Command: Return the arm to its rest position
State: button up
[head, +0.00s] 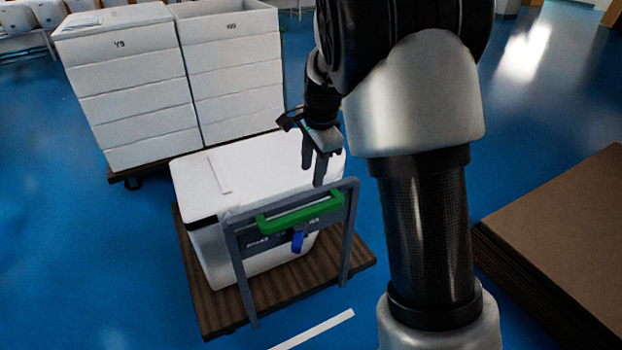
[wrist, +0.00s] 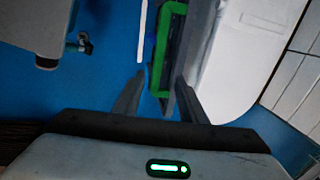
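My arm reaches forward and bends down at the right of the head view. My gripper (head: 313,176) points down, above the near right side of a white box, close to the top of a grey frame (head: 348,232). Its two fingers stand apart with nothing seen between them. In the wrist view my gripper (wrist: 158,79) also shows spread, empty fingers, with the green handle (wrist: 160,55) beyond them. I cannot tell whether a finger touches the frame.
The white box (head: 195,175) stands on a brown wheeled base (head: 330,262) behind the frame, which has a green handle (head: 300,212) and blue tab (head: 298,241). White stacked crates (head: 125,90) stand behind. Brown boards (head: 565,235) lie right. Blue floor is clear at left.

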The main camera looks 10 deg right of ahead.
jog(key=shift+s+r, duration=0.1)
jog(key=shift+r, duration=0.25)
jog(key=s+d+r+n+t+p, duration=0.2)
jog(key=s+r+n+p, duration=0.6)
jog(key=s+r, duration=1.15)
jog(key=s+r+n+t+p, duration=0.1)
jog(key=s+r+n, duration=0.1)
jog(key=s+n, duration=0.4)
jog(key=s+d, duration=0.1)
jog(key=s, duration=0.2)
jog(key=shift+s+r+t+h, duration=0.25)
jog(key=shift+r+t+h, duration=0.05)
jog(key=shift+a+n, duration=0.15)
jog(key=shift+n, duration=0.15)
